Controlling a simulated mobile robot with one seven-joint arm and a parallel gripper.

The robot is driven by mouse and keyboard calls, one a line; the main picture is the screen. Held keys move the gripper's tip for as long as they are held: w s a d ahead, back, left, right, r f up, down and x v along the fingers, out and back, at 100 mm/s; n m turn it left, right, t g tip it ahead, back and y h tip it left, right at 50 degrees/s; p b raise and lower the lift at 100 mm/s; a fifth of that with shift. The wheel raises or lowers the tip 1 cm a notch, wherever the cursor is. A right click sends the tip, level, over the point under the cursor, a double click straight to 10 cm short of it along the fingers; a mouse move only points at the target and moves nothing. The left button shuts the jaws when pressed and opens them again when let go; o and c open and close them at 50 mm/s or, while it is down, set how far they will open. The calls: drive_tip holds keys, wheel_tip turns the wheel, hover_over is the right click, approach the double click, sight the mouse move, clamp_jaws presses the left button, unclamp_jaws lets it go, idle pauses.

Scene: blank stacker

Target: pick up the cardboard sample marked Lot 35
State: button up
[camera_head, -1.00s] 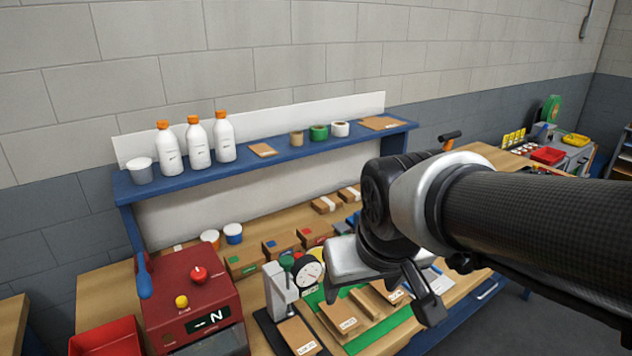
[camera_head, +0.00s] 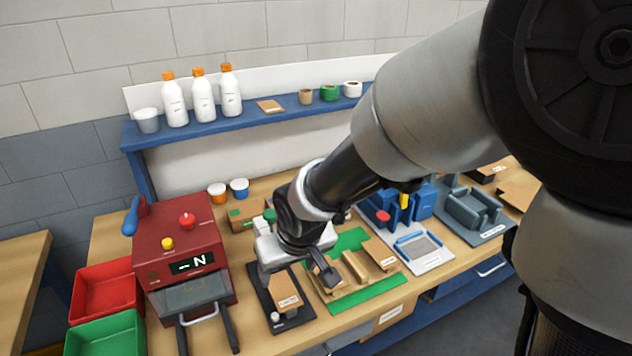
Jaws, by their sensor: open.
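Several cardboard samples lie at the front of the bench. One with a white label (camera_head: 284,288) lies on a black stand (camera_head: 263,300). Others lie on a green mat (camera_head: 372,294): one at its left (camera_head: 329,291), partly hidden by my gripper, a narrow one in its middle (camera_head: 355,266) and a labelled one at its right (camera_head: 381,254). The label print is too small to tell which is Lot 35. My gripper (camera_head: 296,275) is open, pointing down over the stand's sample and the mat's left end. Whether it touches anything is unclear.
A red machine (camera_head: 186,232) with a display stands left of my gripper. Red (camera_head: 108,288) and green (camera_head: 106,336) bins are further left. Blue (camera_head: 405,207) and grey (camera_head: 470,208) fixtures stand right of the mat. A blue shelf (camera_head: 250,114) with bottles runs behind.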

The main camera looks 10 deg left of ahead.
sight(283, 289)
drive_tip(key=x, duration=1.2)
drive_tip(key=shift+w+f+b, duration=0.1)
drive_tip(key=shift+w+b, duration=0.05)
drive_tip(key=shift+b, duration=0.25)
drive_tip(key=c, duration=1.2)
